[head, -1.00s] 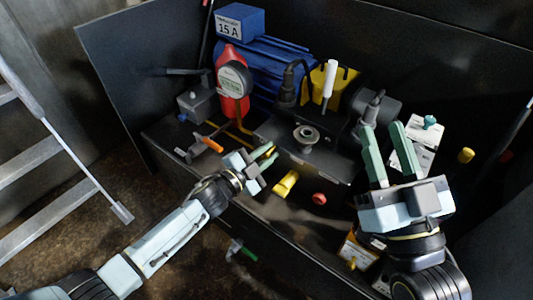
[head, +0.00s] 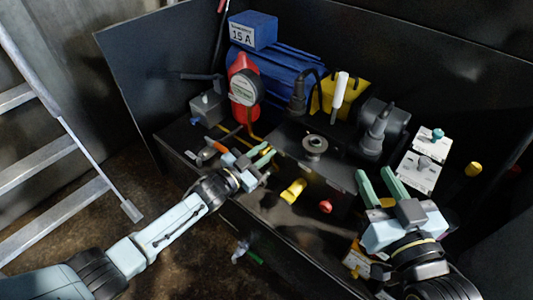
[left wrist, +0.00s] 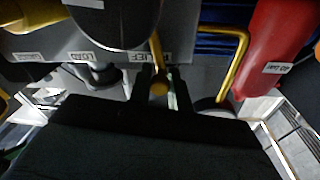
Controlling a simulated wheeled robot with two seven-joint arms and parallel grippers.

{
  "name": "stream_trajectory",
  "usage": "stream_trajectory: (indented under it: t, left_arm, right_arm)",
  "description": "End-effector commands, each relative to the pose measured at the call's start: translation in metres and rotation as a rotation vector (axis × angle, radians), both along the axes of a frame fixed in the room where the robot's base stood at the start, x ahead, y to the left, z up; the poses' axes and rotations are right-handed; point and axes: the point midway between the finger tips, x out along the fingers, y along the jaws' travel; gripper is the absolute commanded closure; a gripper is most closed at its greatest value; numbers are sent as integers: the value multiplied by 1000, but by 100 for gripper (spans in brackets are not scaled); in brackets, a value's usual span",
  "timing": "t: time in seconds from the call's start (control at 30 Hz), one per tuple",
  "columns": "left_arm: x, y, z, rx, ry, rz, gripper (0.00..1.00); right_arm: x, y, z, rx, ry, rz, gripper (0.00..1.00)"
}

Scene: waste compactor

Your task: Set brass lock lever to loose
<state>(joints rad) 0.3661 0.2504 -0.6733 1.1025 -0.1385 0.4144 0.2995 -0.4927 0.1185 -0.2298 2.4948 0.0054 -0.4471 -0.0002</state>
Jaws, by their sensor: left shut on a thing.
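The brass lock lever (left wrist: 157,62) is a thin brass rod with a ball end. In the left wrist view it hangs down between the fingers of my left gripper (left wrist: 159,92), which is shut on it near the ball. In the head view my left gripper (head: 264,157) is at the front of the dark machine bench, and its fingers largely hide the lever. White labels (left wrist: 85,57) sit on the grey panel beside the lever; their text is upside down and hard to read. My right gripper (head: 380,188) is open and empty at the right front of the bench.
A yellow handle (head: 293,191) and a red knob (head: 325,206) are just right of my left gripper. A red bottle (head: 240,90) with a gauge (head: 246,86) and a blue motor (head: 268,72) stand behind. A ladder (head: 60,150) is at left.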

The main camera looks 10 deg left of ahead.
Motion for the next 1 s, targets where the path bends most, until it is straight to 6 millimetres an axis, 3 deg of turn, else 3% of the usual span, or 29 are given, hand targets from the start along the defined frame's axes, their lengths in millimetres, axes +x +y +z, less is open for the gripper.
stream_trajectory:
  t: [0.6,0.63,0.77,1.0]
  left_arm:
    - [2,4,-3,-37,30,1,100]
    - [2,4,-3,-37,30,1,78]
    - [2,4,-3,-38,30,1,61]
    - [2,3,-2,-40,29,0,60]
  right_arm:
    - [0,0,0,0,-1,0,66]
    - [0,0,0,0,-1,0,66]
    - [0,0,0,1,-2,0,66]
    - [0,0,0,1,-2,0,66]
